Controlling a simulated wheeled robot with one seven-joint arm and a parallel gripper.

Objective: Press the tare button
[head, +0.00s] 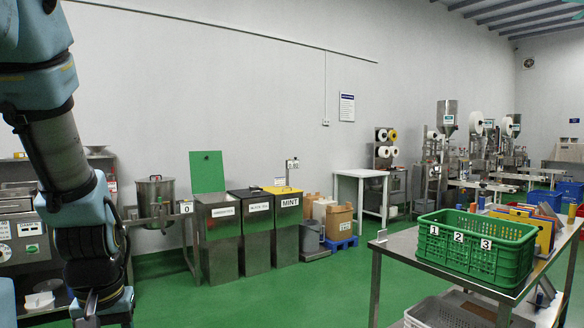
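I cannot make out a tare button in the head view. A small display (292,164) with dark digits, too small to read surely, stands on a post behind the bins. A white plate marked 0 (186,207) is at the left of the bins, by a metal frame. My gripper (92,308) hangs at the lower left, pointing down, cut by the frame's bottom edge. Its fingers are dark and small, and I cannot tell whether they are open. It is apart from the display and the plate.
Metal bins with green, black and yellow (284,190) lids line the wall, the green lid (207,172) raised. A steel pot (155,198) stands left of them. A steel table (404,243) with a green crate (478,240) is at right. The green floor (300,290) between is clear.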

